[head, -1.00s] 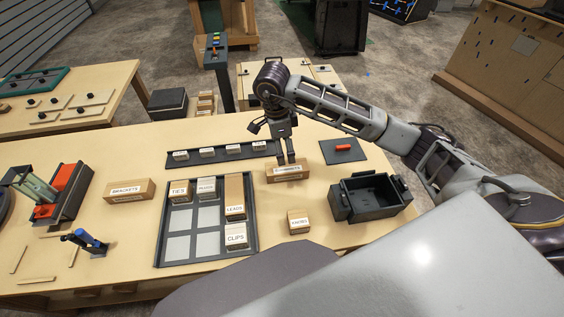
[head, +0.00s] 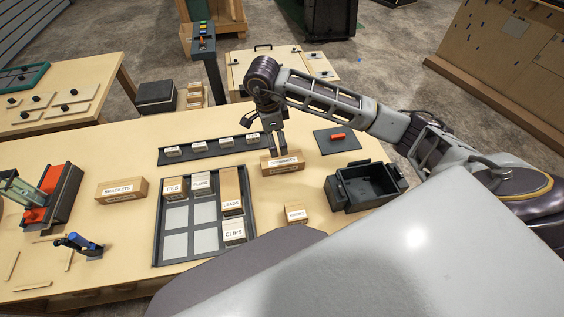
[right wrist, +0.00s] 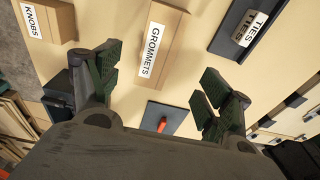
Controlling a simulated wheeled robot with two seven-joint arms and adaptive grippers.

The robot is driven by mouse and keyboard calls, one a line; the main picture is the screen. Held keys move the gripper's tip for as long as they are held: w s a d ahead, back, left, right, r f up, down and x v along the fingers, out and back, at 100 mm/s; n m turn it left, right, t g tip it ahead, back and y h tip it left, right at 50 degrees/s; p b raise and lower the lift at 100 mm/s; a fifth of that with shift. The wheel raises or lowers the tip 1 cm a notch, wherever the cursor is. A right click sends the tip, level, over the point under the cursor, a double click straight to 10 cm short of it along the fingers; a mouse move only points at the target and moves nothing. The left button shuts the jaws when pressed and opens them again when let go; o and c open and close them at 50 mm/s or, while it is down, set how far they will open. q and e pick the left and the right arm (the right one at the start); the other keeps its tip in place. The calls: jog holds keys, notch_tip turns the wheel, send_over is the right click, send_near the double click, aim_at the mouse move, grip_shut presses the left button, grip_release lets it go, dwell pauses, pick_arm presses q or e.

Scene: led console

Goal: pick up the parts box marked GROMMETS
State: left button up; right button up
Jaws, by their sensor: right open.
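The GROMMETS parts box (head: 283,168) is a tan carton with a white label. My right gripper (head: 278,146) is at the box's far side, pointing down. In the right wrist view my right gripper (right wrist: 162,82) is spread wide with nothing between its fingers. My left gripper is out of view.
A dark divided tray (head: 156,235) holds TIES, LEADS, CLIPS and another box. A BRACKETS box (head: 122,190) stands left, a KNOBS box (head: 295,215) nearer me. A black bin (head: 340,197) is right. A dark mat (head: 325,146) bears a red part. A labelled strip (head: 190,154) lies behind.

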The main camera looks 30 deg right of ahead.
aim_at(282, 158)
jog(key=shift+s+d+f+p, duration=0.1)
jog(key=shift+d+f+p, duration=0.1)
jog(key=shift+f, duration=1.4)
jog(key=shift+s+d+f+p, duration=0.1)
jog(key=shift+d+f+p, duration=0.1)
jog(key=shift+f, duration=1.4)
jog(key=shift+f, duration=0.1)
jog(key=shift+s+d+f+p, duration=0.15)
jog(key=shift+f+p, duration=0.15)
jog(key=shift+f, duration=0.25)
jog(key=shift+d+f+p, duration=0.15)
jog(key=shift+f+p, duration=0.1)
jog(key=shift+f, duration=0.25)
jog(key=shift+d+f, duration=0.2)
jog(key=shift+f, duration=1.2)
jog(key=shift+c, duration=0.3)
jog(key=c, duration=1.1)
